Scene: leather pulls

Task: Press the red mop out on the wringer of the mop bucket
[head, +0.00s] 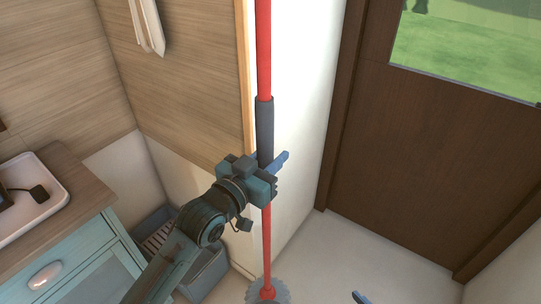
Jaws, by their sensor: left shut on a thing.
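The red mop (266,225) stands upright in the middle of the head view, its pole running off the top edge. Its grey head (268,293) is at the bottom, partly cut off by the picture edge. My left gripper (268,170) is shut on the pole just at the lower end of the dark grip sleeve. The mop bucket (208,274) is a grey-blue tub on the floor to the left, with the ridged wringer (158,238) at its top. My left arm hides part of the bucket. A blue tip (360,297) at the bottom edge seems to be my right gripper; its jaws are mostly out of frame.
A blue cabinet (75,262) with a wooden top and white basin (35,195) stands left of the bucket. A wall corner (300,110) is right behind the mop. A brown door (430,170) is at the right, with clear floor (375,255) before it.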

